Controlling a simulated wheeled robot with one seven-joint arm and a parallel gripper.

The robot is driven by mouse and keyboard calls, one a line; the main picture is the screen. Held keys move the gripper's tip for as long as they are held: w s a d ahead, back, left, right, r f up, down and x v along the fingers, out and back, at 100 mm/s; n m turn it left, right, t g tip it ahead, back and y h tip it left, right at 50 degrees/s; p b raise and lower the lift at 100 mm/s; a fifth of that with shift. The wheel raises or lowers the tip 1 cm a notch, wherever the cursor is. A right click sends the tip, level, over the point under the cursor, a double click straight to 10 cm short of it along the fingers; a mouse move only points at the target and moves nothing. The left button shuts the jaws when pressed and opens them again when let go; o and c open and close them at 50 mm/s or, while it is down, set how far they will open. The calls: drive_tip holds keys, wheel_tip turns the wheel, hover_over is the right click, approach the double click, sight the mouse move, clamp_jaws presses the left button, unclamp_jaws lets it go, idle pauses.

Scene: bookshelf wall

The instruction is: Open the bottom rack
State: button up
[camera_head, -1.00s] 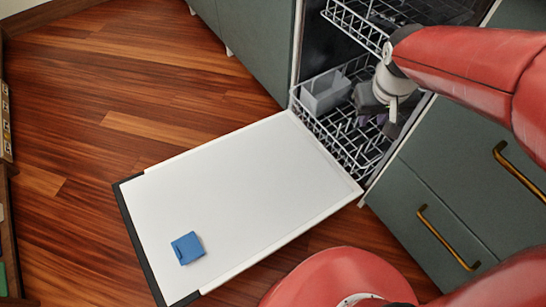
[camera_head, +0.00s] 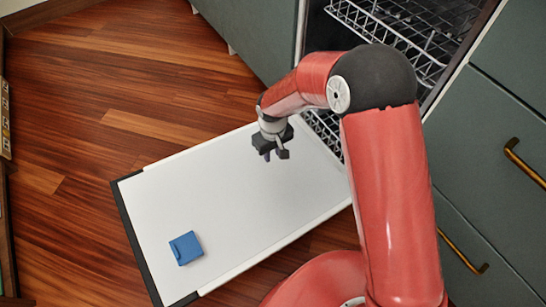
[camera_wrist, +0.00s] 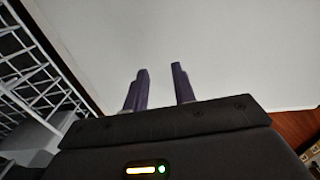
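The bottom rack (camera_head: 324,129) is a white wire basket in the open dishwasher. In the head view only part of its front edge shows, at the inner end of the lowered door; my arm hides most of it. White wires and a light grey basket (camera_wrist: 38,137) show at the left of the wrist view. My gripper (camera_head: 270,157) hangs above the white dishwasher door (camera_head: 240,205), in front of the rack and apart from it. In the wrist view its two dark fingers (camera_wrist: 160,88) stand apart with nothing between them.
A blue block-like item (camera_head: 186,248) lies on the door's outer part. The upper rack (camera_head: 395,38) is above the bottom rack. Green cabinets with a brass handle (camera_head: 524,163) stand at the right. Wooden floor (camera_head: 90,110) is clear at the left.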

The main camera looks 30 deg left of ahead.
drive_tip(key=shift+f, duration=1.45)
clamp_jaws()
drive_tip(key=c, duration=0.6)
unclamp_jaws()
drive_tip(key=o, duration=0.6)
drive_tip(key=shift+r, duration=0.1)
wheel_tip(320, 180, up, 8)
drive_tip(key=shift+f+p, duration=0.2)
drive_tip(key=shift+p, duration=0.15)
